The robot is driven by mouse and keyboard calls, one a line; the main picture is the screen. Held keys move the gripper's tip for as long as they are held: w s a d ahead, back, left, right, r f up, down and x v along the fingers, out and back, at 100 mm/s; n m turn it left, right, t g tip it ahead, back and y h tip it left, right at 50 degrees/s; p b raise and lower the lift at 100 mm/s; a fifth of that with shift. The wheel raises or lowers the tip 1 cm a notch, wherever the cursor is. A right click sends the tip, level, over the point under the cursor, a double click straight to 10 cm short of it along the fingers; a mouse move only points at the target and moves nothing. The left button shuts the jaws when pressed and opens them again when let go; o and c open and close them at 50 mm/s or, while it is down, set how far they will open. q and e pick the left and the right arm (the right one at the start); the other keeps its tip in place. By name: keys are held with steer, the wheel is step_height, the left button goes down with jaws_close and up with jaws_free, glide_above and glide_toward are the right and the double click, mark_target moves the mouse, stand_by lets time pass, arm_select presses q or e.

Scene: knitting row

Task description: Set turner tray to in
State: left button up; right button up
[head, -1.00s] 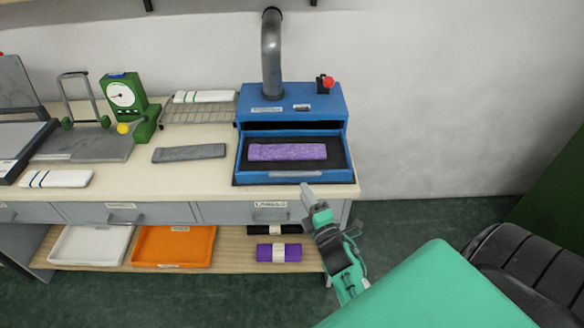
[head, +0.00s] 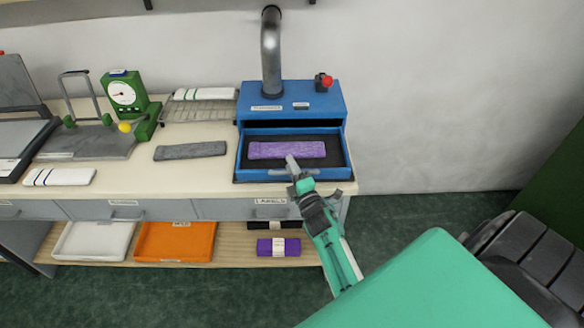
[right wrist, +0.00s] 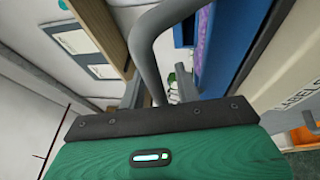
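The turner tray (head: 335,160) is a blue drawer with a dark floor, pulled out from the front of the blue machine (head: 292,100). A purple folded knit piece (head: 286,149) lies flat on it. My right gripper (head: 292,164) is at the tray's front edge and covers part of it. In the right wrist view its two grey fingers (right wrist: 160,90) stand apart, with a curved grey bar between or just beyond them. I cannot tell whether they touch it. The tray's blue side (right wrist: 222,45) shows right of them. My left gripper is in neither view.
A grey pipe (head: 271,50) rises from the machine, which has a red knob (head: 326,81). A grey knit strip (head: 190,150), a wire rack (head: 199,111) and a green dial gauge (head: 125,95) stand to the left. Closed drawers lie below the tabletop.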

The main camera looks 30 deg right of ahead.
jaws_close()
